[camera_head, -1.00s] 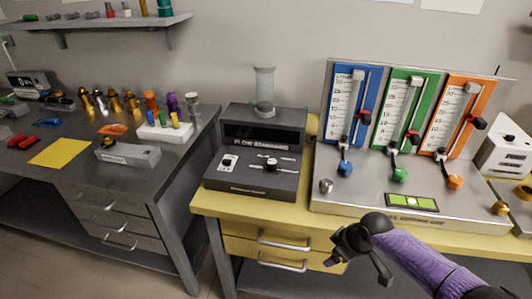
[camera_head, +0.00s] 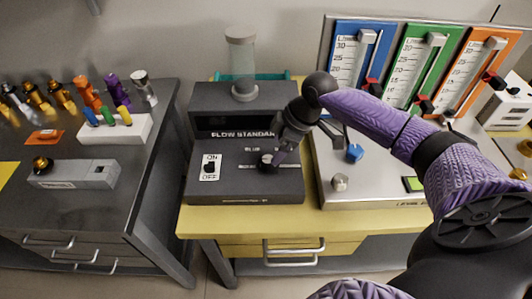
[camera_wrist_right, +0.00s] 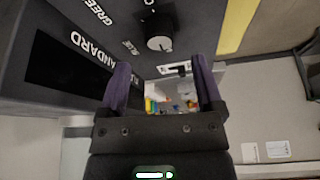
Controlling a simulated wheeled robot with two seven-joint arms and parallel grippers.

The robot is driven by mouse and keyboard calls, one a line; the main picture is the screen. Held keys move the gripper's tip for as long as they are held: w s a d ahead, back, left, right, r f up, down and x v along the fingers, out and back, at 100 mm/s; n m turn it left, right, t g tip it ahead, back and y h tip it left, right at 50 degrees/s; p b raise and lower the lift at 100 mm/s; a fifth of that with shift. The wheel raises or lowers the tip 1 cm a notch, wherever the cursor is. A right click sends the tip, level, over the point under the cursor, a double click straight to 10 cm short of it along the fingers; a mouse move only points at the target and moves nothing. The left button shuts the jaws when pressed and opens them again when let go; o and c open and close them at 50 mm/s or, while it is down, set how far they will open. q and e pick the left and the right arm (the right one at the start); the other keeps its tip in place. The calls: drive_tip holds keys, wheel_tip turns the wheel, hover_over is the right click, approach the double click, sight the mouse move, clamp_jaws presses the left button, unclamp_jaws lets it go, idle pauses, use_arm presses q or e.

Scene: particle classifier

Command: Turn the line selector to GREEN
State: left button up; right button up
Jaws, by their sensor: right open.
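The dark flow standard box (camera_head: 215,129) stands on the yellow bench, with a round selector knob (camera_head: 264,161) on its sloped front, partly hidden by my right gripper. In the right wrist view the pale knob (camera_wrist_right: 159,43) shows whole, with GREEN and BLUE lettering near it. My right gripper (camera_head: 279,156) reaches down over the panel close to the knob. In the wrist view its two purple fingers (camera_wrist_right: 160,63) are apart and empty, with the knob just beyond their tips. I cannot tell which line the knob points to. My left gripper is out of view.
An ON/OFF switch (camera_head: 211,167) sits left of the knob. A clear cylinder (camera_head: 242,65) stands on top of the box. The flow-meter panel (camera_head: 330,166) with blue, green and orange scales is close on the right, under my right arm.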

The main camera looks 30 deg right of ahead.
sight(269, 159)
drive_tip(key=b+x, duration=0.1)
drive_tip(key=x, duration=0.3)
drive_tip(key=shift+f, duration=0.1)
drive_tip(key=shift+w+a+f, duration=0.15)
drive_tip(key=shift+f, duration=0.3)
